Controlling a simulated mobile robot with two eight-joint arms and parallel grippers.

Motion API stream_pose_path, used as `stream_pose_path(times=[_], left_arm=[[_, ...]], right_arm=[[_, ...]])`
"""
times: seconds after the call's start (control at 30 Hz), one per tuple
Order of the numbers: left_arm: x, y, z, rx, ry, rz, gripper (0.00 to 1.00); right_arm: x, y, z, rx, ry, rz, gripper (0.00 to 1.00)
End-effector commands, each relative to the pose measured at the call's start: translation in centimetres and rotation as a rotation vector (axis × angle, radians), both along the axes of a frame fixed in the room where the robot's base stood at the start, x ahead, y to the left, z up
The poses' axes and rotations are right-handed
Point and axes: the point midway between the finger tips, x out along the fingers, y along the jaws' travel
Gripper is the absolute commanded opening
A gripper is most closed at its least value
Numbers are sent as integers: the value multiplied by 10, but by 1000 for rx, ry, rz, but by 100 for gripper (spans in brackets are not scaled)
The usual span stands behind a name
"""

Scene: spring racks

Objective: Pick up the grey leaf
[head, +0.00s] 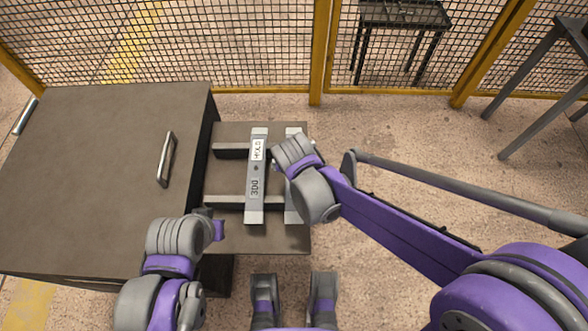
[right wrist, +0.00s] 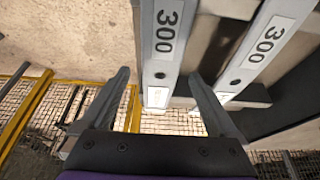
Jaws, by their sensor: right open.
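Two grey leaves, long flat bars marked 300, lie side by side across a rack. The left leaf (head: 257,180) shows fully in the head view. The right leaf (head: 291,205) is partly hidden under my right arm. In the right wrist view, one leaf (right wrist: 160,55) appears between the open fingers of my right gripper (right wrist: 165,90). The other leaf (right wrist: 258,50) lies to the right, outside the fingers. In the head view, my right gripper (head: 281,168) is over the right leaf, its fingers mostly hidden. My left gripper (head: 213,225) is by the cabinet's near right corner, its jaws unclear.
The leaves rest on dark crossbars (head: 228,202) above a brown board (head: 290,240). A brown-topped cabinet (head: 90,180) with metal handles stands at left. A yellow-framed mesh fence (head: 230,45) runs behind. Bare floor (head: 400,140) lies to the right.

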Motion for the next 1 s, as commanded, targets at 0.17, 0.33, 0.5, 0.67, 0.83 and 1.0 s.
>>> stream_pose_path(times=[0.17,0.33,0.5,0.67,0.83,1.0], left_arm=[[0,0,-5,0,2,0,0],[0,0,-5,0,2,0,0],[0,0,-5,0,2,0,0],[0,0,-5,0,1,0,0],[0,0,-5,0,2,0,0],[0,0,-5,0,2,0,0]], right_arm=[[6,0,-16,0,0,1,95],[6,0,-16,1,0,1,95],[6,0,-16,1,0,1,75],[6,0,-16,1,0,1,46],[6,0,-16,1,0,1,16],[6,0,-16,1,0,1,0]])
